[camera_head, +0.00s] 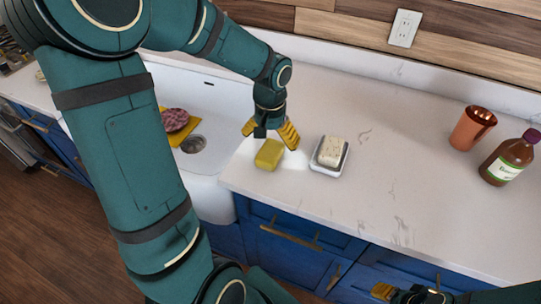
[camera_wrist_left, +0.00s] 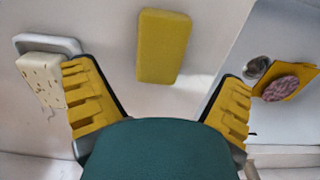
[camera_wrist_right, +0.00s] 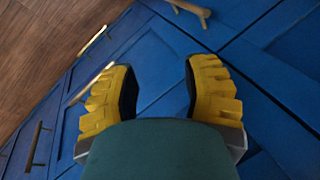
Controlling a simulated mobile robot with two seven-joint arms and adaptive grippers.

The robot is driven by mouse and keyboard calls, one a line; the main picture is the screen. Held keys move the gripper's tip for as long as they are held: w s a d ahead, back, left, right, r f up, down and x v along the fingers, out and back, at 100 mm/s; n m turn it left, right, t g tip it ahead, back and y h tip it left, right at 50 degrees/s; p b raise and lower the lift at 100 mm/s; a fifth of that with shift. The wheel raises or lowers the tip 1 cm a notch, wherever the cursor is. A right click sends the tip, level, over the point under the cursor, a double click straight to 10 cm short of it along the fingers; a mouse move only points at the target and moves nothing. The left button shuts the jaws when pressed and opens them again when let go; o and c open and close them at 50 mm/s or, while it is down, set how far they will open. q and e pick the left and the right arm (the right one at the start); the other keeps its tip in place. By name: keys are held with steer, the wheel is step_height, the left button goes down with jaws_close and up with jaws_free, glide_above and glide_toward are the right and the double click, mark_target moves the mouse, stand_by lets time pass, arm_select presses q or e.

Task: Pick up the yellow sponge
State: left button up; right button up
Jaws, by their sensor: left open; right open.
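The yellow sponge (camera_head: 269,154) lies on the white counter beside the sink, near the counter's front edge. My left gripper (camera_head: 271,133) is open above and just behind it, fingers pointing down and empty. In the left wrist view the sponge (camera_wrist_left: 163,46) shows whole, ahead of and between the spread yellow fingers (camera_wrist_left: 160,100), touching neither. My right gripper (camera_wrist_right: 160,90) is open and empty in front of the blue cabinet fronts. Only part of the right gripper (camera_head: 408,294) shows at the bottom of the head view.
A speckled soap bar (camera_head: 331,151) sits in a white dish (camera_head: 328,171) close to the right of the sponge. The sink (camera_head: 211,112) at left holds a yellow cloth with a pinkish round scrubber (camera_head: 175,119). A copper cup (camera_head: 472,128) and brown bottle (camera_head: 509,158) stand far right.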

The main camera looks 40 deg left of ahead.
mark_target(270, 150)
arm_select(q)
steer(key=shift+f+b, duration=0.75)
steer(key=shift+f, duration=2.2)
steer(key=shift+c, duration=0.2)
steer(key=c, duration=1)
